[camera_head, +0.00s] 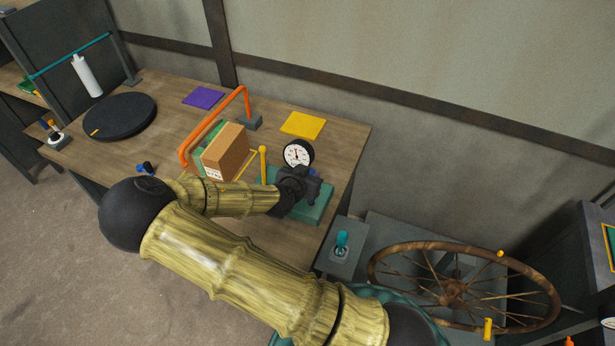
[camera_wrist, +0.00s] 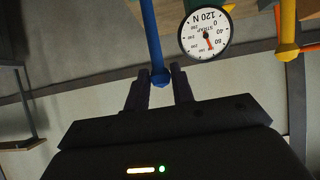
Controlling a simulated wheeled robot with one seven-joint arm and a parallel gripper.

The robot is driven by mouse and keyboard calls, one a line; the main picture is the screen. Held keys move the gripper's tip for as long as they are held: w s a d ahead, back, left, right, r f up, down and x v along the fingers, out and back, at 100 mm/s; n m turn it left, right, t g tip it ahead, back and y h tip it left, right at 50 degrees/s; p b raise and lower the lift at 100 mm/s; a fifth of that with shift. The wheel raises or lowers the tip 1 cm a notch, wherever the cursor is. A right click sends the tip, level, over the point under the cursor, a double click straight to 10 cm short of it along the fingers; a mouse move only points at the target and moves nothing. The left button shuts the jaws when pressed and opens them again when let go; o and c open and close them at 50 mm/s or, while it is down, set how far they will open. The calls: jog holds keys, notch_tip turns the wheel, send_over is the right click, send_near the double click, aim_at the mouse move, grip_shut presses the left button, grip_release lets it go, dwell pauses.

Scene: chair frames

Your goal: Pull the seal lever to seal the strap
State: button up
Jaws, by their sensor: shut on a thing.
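In the wrist view, a blue lever (camera_wrist: 150,35) with a ball end (camera_wrist: 160,77) sits between the fingertips of my gripper (camera_wrist: 161,72). My gripper is shut on the blue lever at its ball end. In the head view, my gripper (camera_head: 298,185) is over the green base (camera_head: 318,206) and hides the blue lever. A yellow lever (camera_head: 263,165) stands upright to its left and also shows in the wrist view (camera_wrist: 288,25). The strap gauge (camera_head: 298,153) is just behind my gripper; its dial (camera_wrist: 206,33) appears upside down in the wrist view. No labels show on the levers.
A cardboard box (camera_head: 226,150) stands left of the levers, under an orange arch (camera_head: 216,122). Yellow (camera_head: 303,124) and purple (camera_head: 204,96) pads lie behind on the table. A black turntable (camera_head: 117,115) is at the left. A spoked wheel (camera_head: 455,290) lies right of the table.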

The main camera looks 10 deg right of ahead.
jog(key=shift+w+r, duration=0.1)
jog(key=shift+w+d+b, duration=0.35)
jog(key=shift+w+d, duration=0.5)
jog(key=shift+w, duration=0.25)
jog(key=o, duration=0.9)
jog(key=shift+s+a, duration=0.1)
jog(key=v, duration=1.7)
jog(key=shift+s+b, duration=0.1)
jog(key=shift+b, duration=0.3)
